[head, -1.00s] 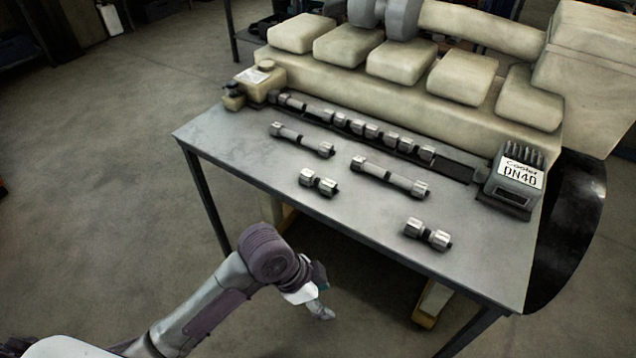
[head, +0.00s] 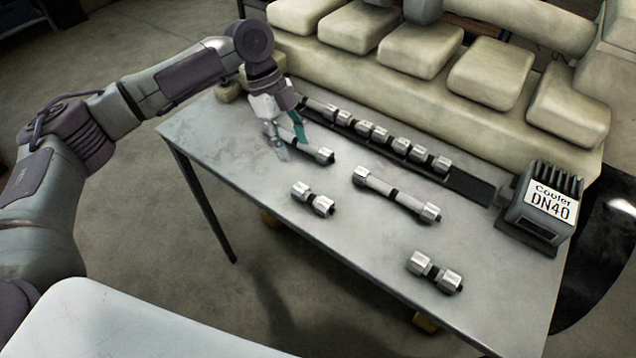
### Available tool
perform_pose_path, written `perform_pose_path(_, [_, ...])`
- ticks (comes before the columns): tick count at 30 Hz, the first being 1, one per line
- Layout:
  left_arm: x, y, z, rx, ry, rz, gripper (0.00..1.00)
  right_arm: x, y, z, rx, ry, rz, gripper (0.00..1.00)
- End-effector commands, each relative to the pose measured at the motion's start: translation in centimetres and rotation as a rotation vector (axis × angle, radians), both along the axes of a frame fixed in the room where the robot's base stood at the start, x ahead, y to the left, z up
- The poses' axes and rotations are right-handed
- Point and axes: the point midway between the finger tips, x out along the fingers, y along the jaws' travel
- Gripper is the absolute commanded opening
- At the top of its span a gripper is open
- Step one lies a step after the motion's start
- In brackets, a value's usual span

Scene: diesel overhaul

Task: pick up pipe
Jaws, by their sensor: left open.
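Several grey pipe pieces lie on the metal table. My left gripper (head: 288,143) is open, pointing down over the left end of a long pipe (head: 318,153) at the table's back left. The gripper hides that end, and I cannot tell whether the fingers touch it. Another long pipe (head: 392,194) lies at the middle. A short pipe (head: 312,199) lies in front of it to the left, and another short pipe (head: 435,272) lies near the front right. My right gripper is not in view.
A dark rack (head: 468,186) at the back holds a row of pipe pieces (head: 379,134). A box labelled "Cooler DN40" (head: 541,205) stands at the right end. The large cream engine (head: 420,95) rises behind the table (head: 240,166). The table's front left is clear.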

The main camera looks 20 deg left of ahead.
Motion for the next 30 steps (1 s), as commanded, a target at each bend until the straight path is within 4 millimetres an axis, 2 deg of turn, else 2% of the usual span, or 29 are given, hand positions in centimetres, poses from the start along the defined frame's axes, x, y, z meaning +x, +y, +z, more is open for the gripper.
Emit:
perform_pose_path(6, [-0.8, -1.7, -3.9, 0.002, 0.006, -0.004, 0.53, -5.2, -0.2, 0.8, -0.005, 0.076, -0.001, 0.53])
perform_pose_path(10, [-1.1, -2.4, -5.8, 0.001, 0.003, -0.002, 0.53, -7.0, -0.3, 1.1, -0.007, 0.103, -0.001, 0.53])
perform_pose_path(13, [-1.2, -2.7, -6.7, 0.002, 0.002, -0.001, 0.53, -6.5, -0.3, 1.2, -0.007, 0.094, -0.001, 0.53])
perform_pose_path(18, [-1.6, -3.2, -7.6, 0.002, 0.004, -0.003, 0.53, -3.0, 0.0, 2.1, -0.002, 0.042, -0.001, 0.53])
perform_pose_path(21, [-2.1, -3.9, -8.8, 0.002, 0.004, -0.003, 0.53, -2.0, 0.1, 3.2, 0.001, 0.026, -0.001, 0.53])
perform_pose_path(25, [-2.4, -4.5, -10.7, 0.002, 0.003, -0.002, 0.53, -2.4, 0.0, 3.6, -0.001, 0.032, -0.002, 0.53])
perform_pose_path(30, [-2.5, -4.8, -11.7, 0.003, 0.001, -0.001, 0.53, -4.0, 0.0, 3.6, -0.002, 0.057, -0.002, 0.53])
